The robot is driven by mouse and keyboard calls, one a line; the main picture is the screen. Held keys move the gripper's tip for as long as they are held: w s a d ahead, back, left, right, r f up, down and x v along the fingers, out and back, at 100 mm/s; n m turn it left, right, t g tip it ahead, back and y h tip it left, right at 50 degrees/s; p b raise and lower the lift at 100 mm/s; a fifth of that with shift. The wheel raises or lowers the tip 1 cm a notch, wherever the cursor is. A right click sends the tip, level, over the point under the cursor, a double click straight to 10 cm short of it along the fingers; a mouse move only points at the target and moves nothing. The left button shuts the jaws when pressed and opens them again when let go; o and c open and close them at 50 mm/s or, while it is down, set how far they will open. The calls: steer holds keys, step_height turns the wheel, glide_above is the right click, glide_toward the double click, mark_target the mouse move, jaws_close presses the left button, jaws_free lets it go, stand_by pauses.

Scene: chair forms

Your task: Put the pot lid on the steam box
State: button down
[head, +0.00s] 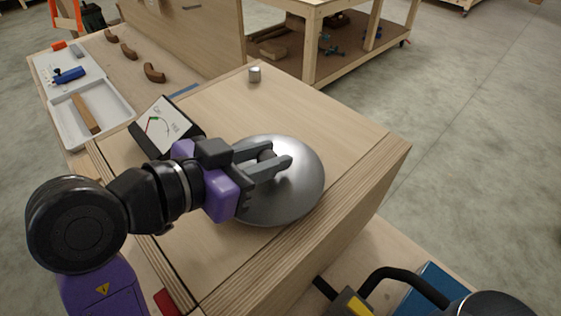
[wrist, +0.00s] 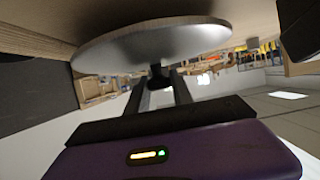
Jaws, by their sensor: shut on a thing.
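The pot lid (head: 300,195) is a round, domed grey metal disc over the top of the wooden steam box (head: 340,130), near its front right edge. My gripper (head: 280,160) reaches over the lid from the left, its fingers on either side of the knob. In the wrist view the lid (wrist: 150,45) spans the top of the picture, and its dark knob (wrist: 158,77) is between the fingertips (wrist: 160,80). My gripper is shut on the lid by this knob. The lid's underside is hidden in the head view, and I cannot tell whether it touches the box.
A small metal cylinder (head: 254,74) stands at the box's far edge. A white tray (head: 85,115) lies on the bench behind. A black hose (head: 400,280) and a blue item (head: 430,285) are at lower right.

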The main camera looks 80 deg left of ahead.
steer(key=shift+f, duration=0.65)
steer(key=shift+r, duration=0.15)
steer(key=c, duration=1.1)
jaws_free()
steer(key=shift+f, duration=0.2)
